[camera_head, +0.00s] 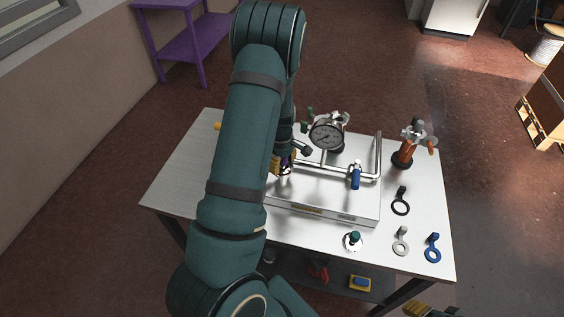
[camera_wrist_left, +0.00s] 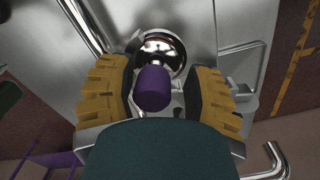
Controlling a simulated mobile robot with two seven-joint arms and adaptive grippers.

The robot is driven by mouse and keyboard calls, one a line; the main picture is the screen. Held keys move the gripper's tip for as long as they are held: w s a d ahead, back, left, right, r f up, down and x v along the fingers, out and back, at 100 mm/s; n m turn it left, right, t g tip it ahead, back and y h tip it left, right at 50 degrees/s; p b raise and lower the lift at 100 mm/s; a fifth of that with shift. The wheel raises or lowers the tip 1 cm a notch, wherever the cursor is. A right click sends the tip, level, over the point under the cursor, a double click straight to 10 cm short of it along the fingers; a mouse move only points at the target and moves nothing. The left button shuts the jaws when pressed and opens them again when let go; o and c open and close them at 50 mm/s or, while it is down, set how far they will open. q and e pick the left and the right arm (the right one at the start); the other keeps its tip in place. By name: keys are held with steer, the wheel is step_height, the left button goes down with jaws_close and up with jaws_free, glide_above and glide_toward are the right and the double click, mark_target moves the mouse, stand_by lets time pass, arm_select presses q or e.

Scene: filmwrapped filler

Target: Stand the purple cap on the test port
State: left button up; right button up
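The purple cap (camera_wrist_left: 153,90) is between the two yellow fingers of my left gripper (camera_wrist_left: 158,92) in the left wrist view. Visible gaps separate the cap from the dark finger pads, so the gripper is open around it. The cap's far end is at the round chrome port (camera_wrist_left: 162,47) and appears to stand on it; the exact contact is hard to see. In the head view, the left gripper (camera_head: 282,162) is at the rig's left side, and my arm hides most of it. My right gripper (camera_head: 432,311) only peeks in at the bottom edge.
The metal rig has a pressure gauge (camera_head: 327,134), bent pipes and a blue-handled valve (camera_head: 356,175). Black (camera_head: 400,208), grey (camera_head: 401,247) and blue (camera_head: 433,254) ring tags lie along the right of the table (camera_head: 180,178). A copper-coloured fitting (camera_head: 404,152) stands at back right.

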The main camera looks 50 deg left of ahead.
arm_select(q)
steer(key=shift+w+r, duration=0.1)
steer(key=shift+r, duration=0.05)
step_height(320, 180, up, 12)
steer(key=shift+a+f, duration=0.1)
steer(key=shift+a, duration=0.05)
stand_by(0.7)
